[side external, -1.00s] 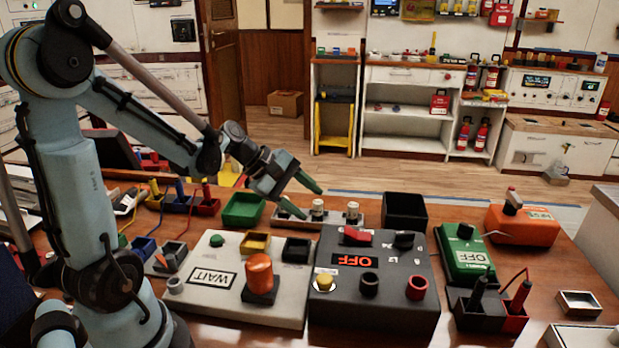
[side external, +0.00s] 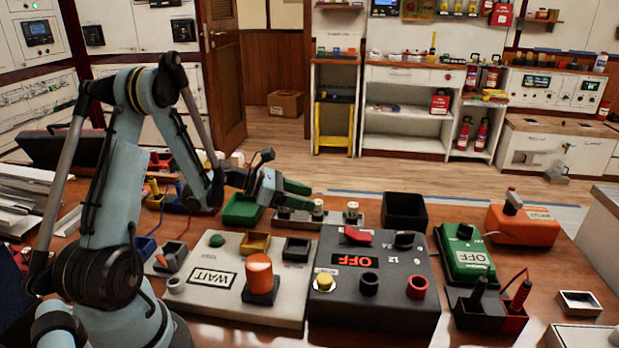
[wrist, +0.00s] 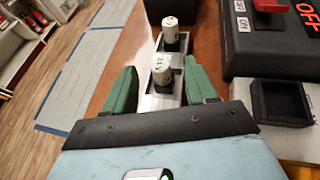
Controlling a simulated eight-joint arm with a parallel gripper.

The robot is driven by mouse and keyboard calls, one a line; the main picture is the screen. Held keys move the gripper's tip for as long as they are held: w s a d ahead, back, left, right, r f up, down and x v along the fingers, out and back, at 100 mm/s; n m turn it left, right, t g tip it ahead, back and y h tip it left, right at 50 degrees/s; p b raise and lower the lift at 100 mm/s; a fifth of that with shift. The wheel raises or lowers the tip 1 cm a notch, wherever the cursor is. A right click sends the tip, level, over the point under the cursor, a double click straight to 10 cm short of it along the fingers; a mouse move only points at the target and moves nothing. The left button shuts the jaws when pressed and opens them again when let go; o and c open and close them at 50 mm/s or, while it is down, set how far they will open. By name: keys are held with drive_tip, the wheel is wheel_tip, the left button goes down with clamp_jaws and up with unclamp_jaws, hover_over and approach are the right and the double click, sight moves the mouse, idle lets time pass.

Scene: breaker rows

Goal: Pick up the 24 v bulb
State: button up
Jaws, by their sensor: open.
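Small white cylindrical bulbs stand upright in a pale metal rack (side external: 335,222). In the side view I see a bulb (side external: 318,208) just past my fingertips and another bulb (side external: 352,210) to its right; the rack's left end is hidden by my gripper. The wrist view shows a nearer bulb (wrist: 161,70) and a farther bulb (wrist: 171,33). Their labels are too small to read surely, so I cannot tell which is the 24 V one. My gripper (wrist: 162,80) is open and empty, with its green fingers on either side of the line to the nearer bulb. It also shows in the side view (side external: 307,197).
A green bin (side external: 242,209) is left of the rack and a black bin (side external: 404,210) right of it. The grey WAIT panel (side external: 215,308) and dark OFF console (side external: 372,312) lie in front. The small black tray (wrist: 280,100) is close right in the wrist view.

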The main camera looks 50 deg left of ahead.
sight(318, 212)
drive_tip(key=x, duration=0.6)
drive_tip(key=shift+w+f, duration=0.1)
drive_tip(key=shift+f, duration=0.3)
drive_tip(key=shift+a, duration=0.15)
drive_tip(key=c, duration=1.1)
drive_tip(key=shift+o, duration=0.2)
drive_tip(key=shift+r, duration=0.15)
